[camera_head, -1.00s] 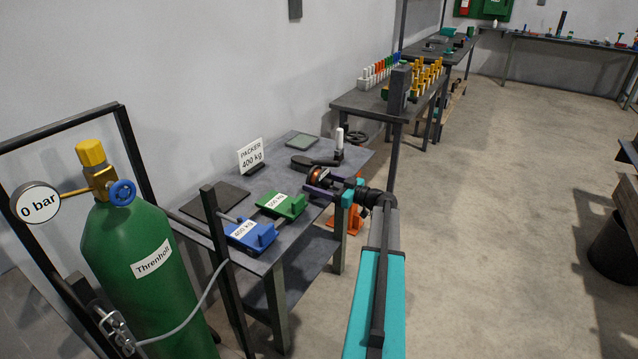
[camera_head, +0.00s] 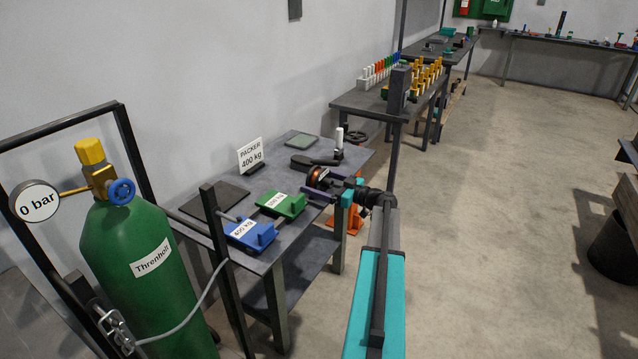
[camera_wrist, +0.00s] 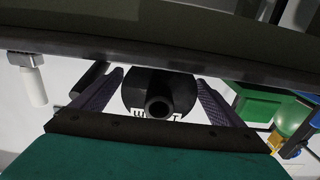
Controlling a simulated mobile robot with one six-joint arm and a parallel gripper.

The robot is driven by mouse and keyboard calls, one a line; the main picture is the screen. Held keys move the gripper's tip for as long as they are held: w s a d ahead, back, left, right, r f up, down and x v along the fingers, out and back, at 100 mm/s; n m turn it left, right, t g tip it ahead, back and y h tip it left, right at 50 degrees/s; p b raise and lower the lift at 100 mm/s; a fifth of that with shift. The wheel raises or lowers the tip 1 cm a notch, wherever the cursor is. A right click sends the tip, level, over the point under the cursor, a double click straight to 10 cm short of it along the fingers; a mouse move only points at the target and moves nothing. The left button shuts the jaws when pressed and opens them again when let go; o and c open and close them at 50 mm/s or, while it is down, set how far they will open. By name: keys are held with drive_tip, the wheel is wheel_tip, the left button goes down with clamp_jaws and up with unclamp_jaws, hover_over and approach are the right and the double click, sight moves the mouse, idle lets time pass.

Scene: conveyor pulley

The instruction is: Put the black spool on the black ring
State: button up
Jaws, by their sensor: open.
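The black spool (camera_wrist: 160,92), a dark round body with a hollow hub, sits between the two purple fingers of my gripper (camera_wrist: 160,88) in the wrist view, with gaps on both sides. In the head view, my gripper (camera_head: 322,183) is open at the table's right edge, its fingers on either side of a round black and orange piece (camera_head: 318,176). I cannot make out the black ring separately; the spool's far side is hidden, and I cannot tell what it rests on.
The table (camera_head: 285,232) carries a blue 400 kg block (camera_head: 250,235), a green block (camera_head: 281,205), a dark plate (camera_head: 214,201), a PACKER sign (camera_head: 251,155) and a white-topped post (camera_head: 339,142). A green gas cylinder (camera_head: 150,270) stands at left.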

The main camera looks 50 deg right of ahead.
drive_tip(key=shift+r, duration=0.2)
drive_tip(key=v, duration=1.2)
drive_tip(key=shift+a+f, duration=0.1)
drive_tip(key=shift+f, duration=0.15)
